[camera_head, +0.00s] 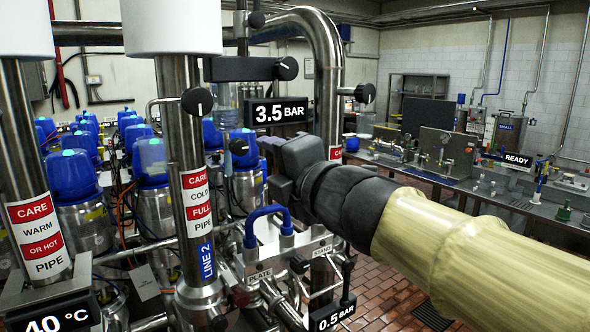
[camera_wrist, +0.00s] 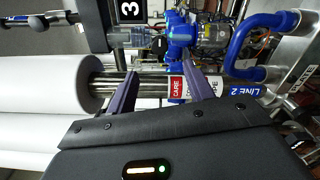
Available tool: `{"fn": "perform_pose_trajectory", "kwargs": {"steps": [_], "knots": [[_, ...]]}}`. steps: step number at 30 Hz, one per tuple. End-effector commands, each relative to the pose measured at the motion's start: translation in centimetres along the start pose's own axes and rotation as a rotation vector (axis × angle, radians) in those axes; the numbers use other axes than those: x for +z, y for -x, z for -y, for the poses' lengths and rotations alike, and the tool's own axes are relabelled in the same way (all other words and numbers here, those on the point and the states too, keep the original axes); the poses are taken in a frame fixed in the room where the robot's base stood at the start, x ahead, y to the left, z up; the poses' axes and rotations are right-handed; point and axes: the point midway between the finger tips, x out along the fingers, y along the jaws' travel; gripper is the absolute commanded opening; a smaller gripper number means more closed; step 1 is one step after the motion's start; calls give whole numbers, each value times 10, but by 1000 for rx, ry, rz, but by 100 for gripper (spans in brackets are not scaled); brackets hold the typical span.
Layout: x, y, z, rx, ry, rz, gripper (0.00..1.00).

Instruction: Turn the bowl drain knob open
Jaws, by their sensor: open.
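Several round black knobs with pale pointer marks stick out from the pipes. One knob (camera_head: 197,100) is on the near pipe, another (camera_head: 288,68) is above the 3.5 BAR display, and a third (camera_head: 365,92) is at the right pipe. I see no label naming the bowl drain, so I cannot tell which knob it is. My gripper (camera_head: 270,150) points left, in front of the pipes and below the 3.5 BAR display. In the wrist view my gripper (camera_wrist: 157,68) has its two dark fingers apart, with nothing held between them. A white-and-red labelled pipe lies behind them.
A blue handle (camera_head: 267,212) stands on a metal block marked PLATE (camera_head: 262,277), below my gripper. Thick pipes (camera_head: 182,135) rise at the left, with blue-topped valves (camera_head: 76,180) behind. A steel workbench (camera_head: 480,185) is at the back right. Brick floor (camera_head: 385,285) shows between.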

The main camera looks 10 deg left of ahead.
Motion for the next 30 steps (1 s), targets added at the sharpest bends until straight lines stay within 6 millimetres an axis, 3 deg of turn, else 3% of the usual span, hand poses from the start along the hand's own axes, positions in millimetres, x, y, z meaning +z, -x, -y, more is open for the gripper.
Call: {"fn": "perform_pose_trajectory", "kwargs": {"steps": [3,9,22,26,30], "knots": [[0,21,-1,1,1,1,52],[0,40,0,0,0,-1,52],[4,40,8,-15,-29,15,52],[25,37,42,-82,-165,91,52],[58,41,112,-202,-430,251,52]]}}
